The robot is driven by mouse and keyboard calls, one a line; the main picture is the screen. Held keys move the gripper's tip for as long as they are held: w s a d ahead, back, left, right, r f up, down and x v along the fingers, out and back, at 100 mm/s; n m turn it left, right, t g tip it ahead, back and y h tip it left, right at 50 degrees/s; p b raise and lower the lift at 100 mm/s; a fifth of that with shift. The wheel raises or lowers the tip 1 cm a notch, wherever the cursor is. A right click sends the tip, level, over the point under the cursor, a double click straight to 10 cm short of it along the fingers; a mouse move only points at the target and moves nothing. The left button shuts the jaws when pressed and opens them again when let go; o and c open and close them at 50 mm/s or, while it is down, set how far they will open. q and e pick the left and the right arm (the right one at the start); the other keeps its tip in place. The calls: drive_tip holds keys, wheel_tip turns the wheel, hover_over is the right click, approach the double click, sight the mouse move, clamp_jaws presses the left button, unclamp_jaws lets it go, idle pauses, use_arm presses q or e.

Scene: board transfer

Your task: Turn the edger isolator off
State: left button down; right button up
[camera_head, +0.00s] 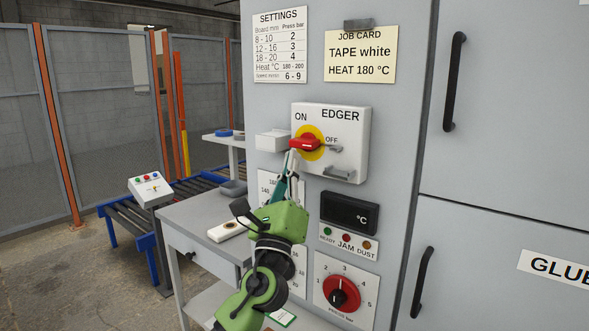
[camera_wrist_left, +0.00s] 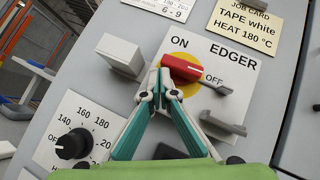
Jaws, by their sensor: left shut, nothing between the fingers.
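The EDGER isolator is a white box (camera_head: 354,128) on the grey cabinet front, marked ON at upper left and OFF at right. Its red handle (camera_head: 305,144) lies about level across a yellow disc; it also shows in the wrist view (camera_wrist_left: 184,68). A grey hasp sits at the handle's right, by the OFF mark. My left gripper (camera_head: 291,154) is shut and empty, its tips just below the handle's left end. In the wrist view the tips (camera_wrist_left: 160,88) overlap the yellow disc; I cannot tell whether they touch the handle. My right gripper is not in view.
A white block (camera_head: 271,141) juts out left of the isolator, and a grey ledge (camera_head: 340,174) below it. A °C display (camera_head: 348,213), indicator lamps and a red pressure knob (camera_head: 341,294) are lower down. A side table (camera_head: 205,222) stands at left.

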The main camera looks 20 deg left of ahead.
use_arm(q)
drive_tip(key=shift+w+a, duration=0.1)
drive_tip(key=shift+a, duration=0.05)
idle(0.7)
drive_tip(key=v, duration=1.2)
drive_tip(key=shift+r, duration=0.15)
